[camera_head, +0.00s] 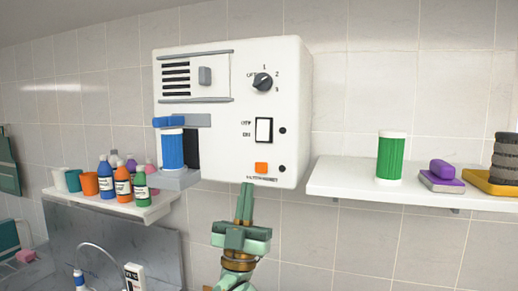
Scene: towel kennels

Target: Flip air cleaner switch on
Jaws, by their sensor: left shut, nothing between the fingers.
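The air cleaner (215,118) is a white box on the tiled wall. Its white rocker switch (264,130) sits in a black frame, with OFF marked beside its upper part and ON beside its lower part. I cannot tell clearly which way the rocker is tipped. My green left gripper (244,190) comes up from below, shut and empty. My right gripper is not in view.
A dark knob (263,82) sits above the switch. A blue canister (172,149) stands in the box's lower left bay. The left shelf (150,210) holds several bottles. The right shelf (340,178) carries a green canister (390,157) and a purple block (441,170). The wall below the box is clear.

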